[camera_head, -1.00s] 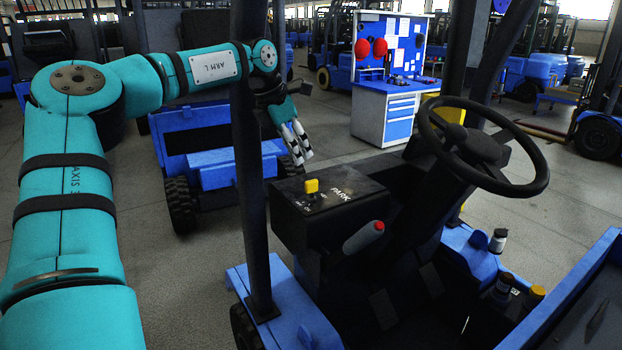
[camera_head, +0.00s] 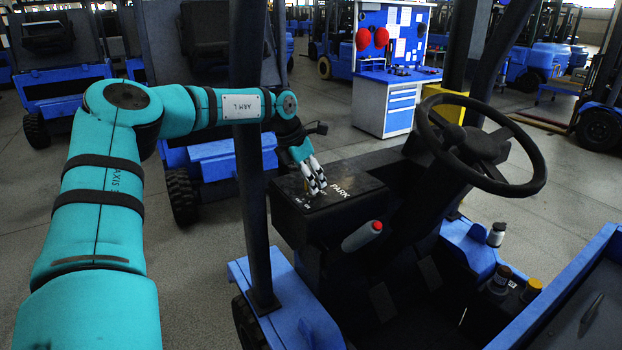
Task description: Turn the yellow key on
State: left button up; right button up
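The yellow key (camera_head: 307,187) is on top of the black console box (camera_head: 345,205) marked PARK, and only a sliver of it shows behind my fingers. My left gripper (camera_head: 315,187) reaches in over the forklift frame, its pale striped fingers pointing down at the key. The fingers cover most of the key, and I cannot tell whether they are shut on it. My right gripper is not in view.
A red-tipped lever (camera_head: 362,236) sticks out from the console's side. The steering wheel (camera_head: 480,147) is to the right. Small bottles (camera_head: 497,234) stand on the blue ledge. A blue workbench (camera_head: 388,100) is behind.

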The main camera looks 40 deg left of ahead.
pick_arm(q)
grip_shut()
jog(key=shift+f+m+h+b, duration=0.1)
jog(key=shift+m+h+b, duration=0.2)
jog(key=shift+m+b, duration=0.45)
jog(key=shift+m+h, duration=0.3)
jog(key=shift+m, duration=0.55)
jog(key=shift+m+g+h, duration=0.4)
jog(key=shift+m+g, duration=0.1)
jog(key=shift+m, duration=0.7)
jog(key=shift+m+g+h, duration=0.3)
jog(key=shift+m+g, duration=0.3)
jog(key=shift+m, duration=1)
jog(key=shift+p, duration=0.3)
